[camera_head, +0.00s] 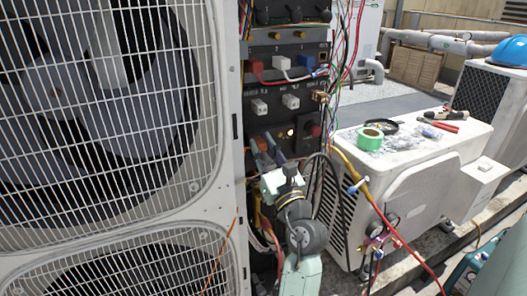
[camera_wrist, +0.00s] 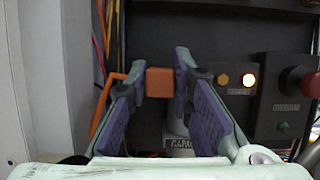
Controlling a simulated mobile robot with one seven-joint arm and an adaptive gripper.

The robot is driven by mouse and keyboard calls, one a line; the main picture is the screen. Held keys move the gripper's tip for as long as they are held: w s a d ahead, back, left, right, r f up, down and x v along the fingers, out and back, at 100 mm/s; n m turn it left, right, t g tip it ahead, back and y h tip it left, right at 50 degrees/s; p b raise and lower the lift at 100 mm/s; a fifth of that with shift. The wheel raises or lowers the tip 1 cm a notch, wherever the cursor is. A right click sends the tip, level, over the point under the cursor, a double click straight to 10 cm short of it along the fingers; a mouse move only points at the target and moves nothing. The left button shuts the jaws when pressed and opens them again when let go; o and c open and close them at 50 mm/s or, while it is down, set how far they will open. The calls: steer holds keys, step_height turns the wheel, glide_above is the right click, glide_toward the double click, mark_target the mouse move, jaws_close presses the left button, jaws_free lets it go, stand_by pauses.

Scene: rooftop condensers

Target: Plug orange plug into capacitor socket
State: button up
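In the head view my gripper (camera_head: 268,148) is at the lower part of the dark control panel (camera_head: 275,122). A partly hidden label reading "CAPA…" (camera_wrist: 178,143) shows between the fingers, with a pale grey part (camera_wrist: 177,118) above it. The capacitor socket's opening is not clearly visible, and I cannot tell whether the plug touches it.
Loose wires hang along the panel's right side. The fan unit (camera_head: 110,110) closes off the left.

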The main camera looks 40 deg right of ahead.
steer(key=o, duration=0.4)
steer(key=v, duration=1.2)
